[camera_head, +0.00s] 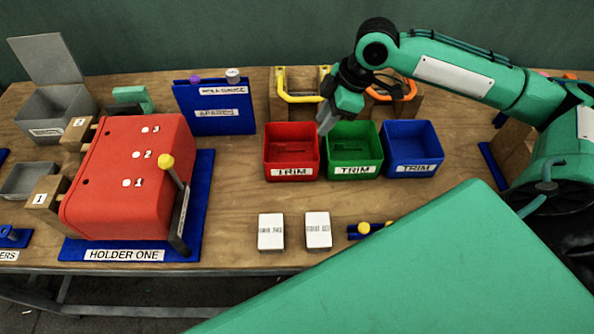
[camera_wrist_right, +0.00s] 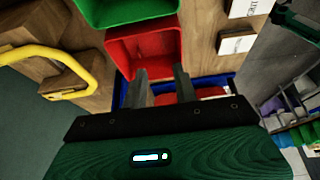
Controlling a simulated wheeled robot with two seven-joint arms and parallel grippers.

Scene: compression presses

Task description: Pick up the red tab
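No separate red tab is plain to see. The red TRIM bin (camera_head: 292,173) stands in the middle of the table, with a darker red patch inside that I cannot identify. The red bin also shows in the right wrist view (camera_wrist_right: 145,38), just beyond the fingers. My right gripper (camera_head: 328,122) is above the back of the bins, near the gap between the red bin and the green TRIM bin (camera_head: 354,171). Its two fingers (camera_wrist_right: 161,88) are apart with nothing between them. My left gripper is not in view.
A blue TRIM bin (camera_head: 412,170) stands right of the green one. A red press (camera_head: 130,190) on a blue base fills the left. A blue panel (camera_head: 215,107), yellow handle (camera_head: 300,98) and orange handle (camera_head: 405,92) stand behind. Two white blocks (camera_head: 271,232) (camera_head: 318,230) lie in front.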

